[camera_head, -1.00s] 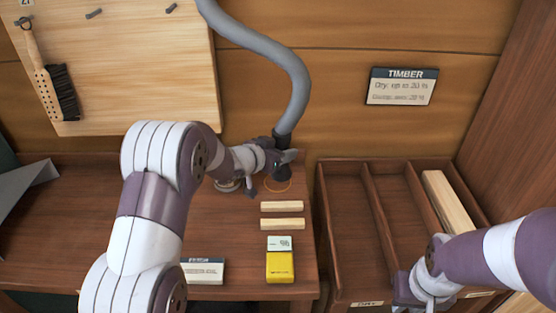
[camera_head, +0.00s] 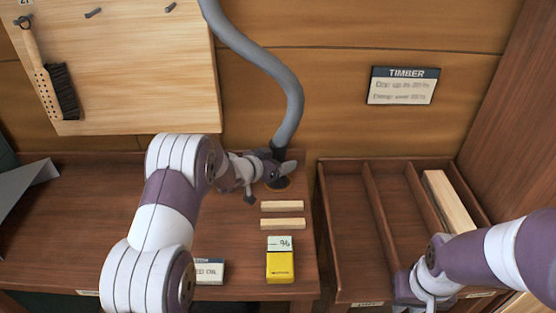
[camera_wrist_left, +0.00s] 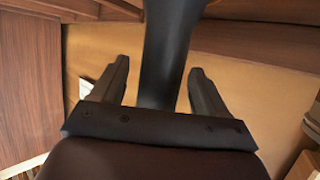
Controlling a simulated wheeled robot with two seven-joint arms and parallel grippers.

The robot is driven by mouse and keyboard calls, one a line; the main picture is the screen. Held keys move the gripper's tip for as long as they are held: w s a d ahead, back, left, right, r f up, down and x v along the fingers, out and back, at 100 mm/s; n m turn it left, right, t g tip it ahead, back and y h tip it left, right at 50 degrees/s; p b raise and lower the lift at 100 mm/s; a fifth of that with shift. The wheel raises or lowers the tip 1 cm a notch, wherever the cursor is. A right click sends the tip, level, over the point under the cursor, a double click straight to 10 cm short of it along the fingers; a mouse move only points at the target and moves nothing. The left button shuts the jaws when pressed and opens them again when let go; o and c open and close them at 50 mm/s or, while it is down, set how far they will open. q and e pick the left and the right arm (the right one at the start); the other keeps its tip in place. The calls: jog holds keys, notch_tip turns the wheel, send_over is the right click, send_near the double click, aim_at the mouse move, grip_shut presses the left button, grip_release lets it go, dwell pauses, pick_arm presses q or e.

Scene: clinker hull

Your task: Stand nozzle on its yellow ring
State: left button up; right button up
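The dark nozzle (camera_head: 279,154) hangs on the end of a grey hose (camera_head: 290,105) and stands roughly upright at the back of the bench. Its lower end is at the yellow ring (camera_head: 289,184), which shows only in part around it. Whether it touches the bench is hard to tell. My left gripper (camera_head: 279,173) is around the nozzle. In the left wrist view the nozzle (camera_wrist_left: 160,70) runs between the two fingers, with a narrow gap on each side, so the gripper looks open. My right gripper (camera_head: 425,288) is low at the right, and its fingers cannot be made out.
Two wooden strips (camera_head: 282,223) and a yellow meter (camera_head: 280,266) lie on the bench in front of the ring. A compartmented timber tray (camera_head: 340,215) with a pale plank (camera_head: 449,202) is at the right. A board with a brush (camera_head: 62,92) hangs at the left.

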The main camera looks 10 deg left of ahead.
pick_arm(q)
jog(key=shift+r, duration=0.25)
jog(key=s+a+r+n+g+y, duration=0.1)
jog(key=s+a+r+n+y, duration=0.2)
jog(key=s, duration=0.5)
jog(key=s+a+g+y, duration=0.1)
jog(key=s+a+y, duration=0.1)
jog(key=s+a, duration=0.45)
jog(key=s+d+f+n+g, duration=0.1)
jog(key=s+g, duration=0.2)
jog(key=s, duration=0.4)
jog(key=s+d+g+y, duration=0.1)
jog(key=s+d+g, duration=0.1)
jog(key=s, duration=0.6)
jog(key=s+d+f+n+g, duration=0.1)
jog(key=s+g, duration=0.2)
jog(key=s, duration=0.4)
jog(key=shift+s+d+f+n+g, duration=0.25)
jog(key=shift+d+f+n+g, duration=0.05)
jog(key=shift+d, duration=0.05)
